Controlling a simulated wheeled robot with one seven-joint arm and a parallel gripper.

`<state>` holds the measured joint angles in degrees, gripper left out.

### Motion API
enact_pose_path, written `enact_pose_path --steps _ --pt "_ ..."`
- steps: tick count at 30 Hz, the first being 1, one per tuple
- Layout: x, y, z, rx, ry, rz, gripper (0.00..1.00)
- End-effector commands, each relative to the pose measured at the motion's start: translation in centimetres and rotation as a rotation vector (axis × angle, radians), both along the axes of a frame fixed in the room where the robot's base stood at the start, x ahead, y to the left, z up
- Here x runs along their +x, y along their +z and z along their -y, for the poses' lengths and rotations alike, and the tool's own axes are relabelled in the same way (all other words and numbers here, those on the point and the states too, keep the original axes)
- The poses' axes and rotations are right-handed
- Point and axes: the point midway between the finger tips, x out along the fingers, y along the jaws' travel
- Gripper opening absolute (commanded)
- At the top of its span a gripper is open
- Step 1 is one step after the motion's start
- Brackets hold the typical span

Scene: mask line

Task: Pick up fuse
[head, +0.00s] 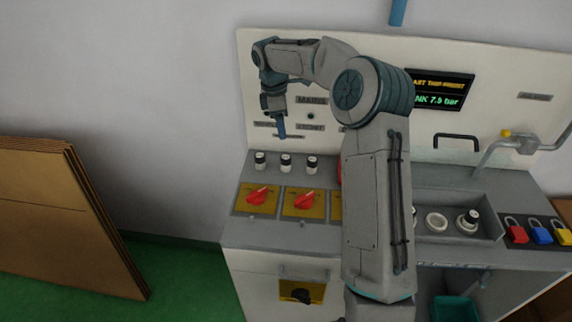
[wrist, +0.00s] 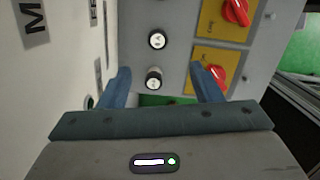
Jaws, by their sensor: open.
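My gripper (head: 282,130) hangs above and behind this row, pointing down. In the wrist view my gripper (wrist: 162,82) has its blue fingers apart with nothing held between them. One fuse (wrist: 154,78) appears between the fingers, beyond their tips. Another fuse (wrist: 157,40) shows above it in the picture. Another black-and-white piece (head: 470,219) stands in the tray.
Red rotary switches (head: 257,196) on yellow plates sit in front of the fuses. The back panel (head: 252,85) rises close behind. A recessed tray (head: 487,206) and padlocks (head: 541,232) are at right. My arm hides the middle of the console.

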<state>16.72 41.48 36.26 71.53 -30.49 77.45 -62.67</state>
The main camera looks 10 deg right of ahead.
Motion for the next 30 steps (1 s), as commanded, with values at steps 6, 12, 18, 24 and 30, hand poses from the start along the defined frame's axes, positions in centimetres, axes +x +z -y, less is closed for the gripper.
enact_pose_path --steps 6,12,18,24,30 --pt "0.0 -3.8 0.5 0.002 0.003 -0.006 0.58" --pt "0.0 -7.2 0.8 0.003 0.002 -0.004 0.58" --pt "0.0 -8.5 1.0 0.001 0.003 -0.003 0.58" --pt "0.2 -10.9 1.1 0.004 0.002 -0.006 0.58" --pt "0.2 -13.2 1.4 0.001 0.002 -0.002 0.58"
